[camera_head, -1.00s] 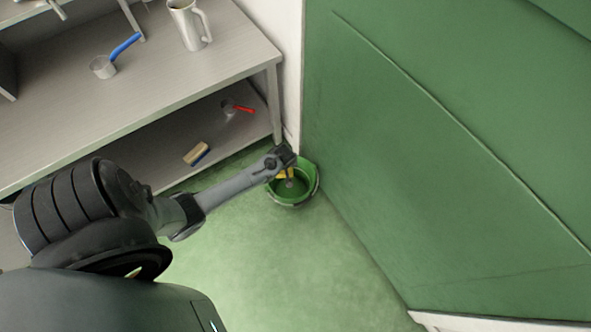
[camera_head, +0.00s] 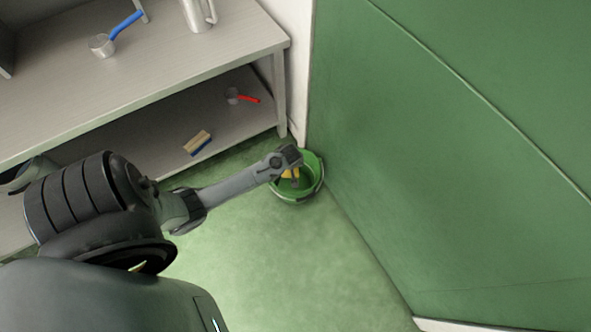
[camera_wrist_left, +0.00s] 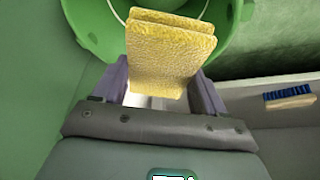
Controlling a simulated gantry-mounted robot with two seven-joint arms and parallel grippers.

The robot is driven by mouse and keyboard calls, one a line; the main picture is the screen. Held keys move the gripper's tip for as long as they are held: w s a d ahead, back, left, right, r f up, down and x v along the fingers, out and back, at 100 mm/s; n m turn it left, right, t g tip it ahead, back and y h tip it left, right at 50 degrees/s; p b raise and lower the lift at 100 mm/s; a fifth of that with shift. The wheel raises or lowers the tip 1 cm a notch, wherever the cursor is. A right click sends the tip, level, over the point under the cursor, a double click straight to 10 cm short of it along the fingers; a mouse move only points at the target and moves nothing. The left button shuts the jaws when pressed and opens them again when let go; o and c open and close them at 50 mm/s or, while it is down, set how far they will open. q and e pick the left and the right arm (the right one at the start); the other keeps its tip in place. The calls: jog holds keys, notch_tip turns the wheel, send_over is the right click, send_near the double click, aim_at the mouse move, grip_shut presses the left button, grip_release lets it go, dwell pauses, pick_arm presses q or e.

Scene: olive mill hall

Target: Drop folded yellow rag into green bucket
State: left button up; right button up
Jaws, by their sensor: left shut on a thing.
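The folded yellow rag (camera_wrist_left: 165,55) is held between the fingers of my left gripper (camera_wrist_left: 165,90) in the left wrist view. In the head view my left gripper (camera_head: 292,174) is over the green bucket, and only a small part of the rag (camera_head: 291,173) shows below the wrist. The green bucket (camera_head: 307,194) stands on the floor in the corner by the green wall. In the left wrist view the bucket (camera_wrist_left: 100,30) lies behind the rag, with its thin handle visible. I cannot tell how far the rag is above the bucket's rim. My right gripper is not in view.
A grey two-level bench (camera_head: 150,75) stands at the upper left. A scoop with a blue handle (camera_head: 103,45) and a metal jug (camera_head: 198,14) are on top. A brush (camera_head: 198,143) and a red-handled scoop (camera_head: 234,96) lie on the lower shelf. The green wall (camera_head: 450,150) is close right of the bucket.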

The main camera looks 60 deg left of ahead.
pick_arm(q)
jog(key=o, duration=1.1)
jog(key=shift+r, duration=0.2)
jog(key=p+v, duration=0.6)
jog(key=v, duration=0.3)
jog(key=shift+r+p, duration=0.15)
jog(key=shift+p, duration=0.25)
jog(key=shift+s+d+r+p, duration=0.15)
jog(key=shift+d+r+p, duration=0.15)
jog(key=shift+r, duration=0.25)
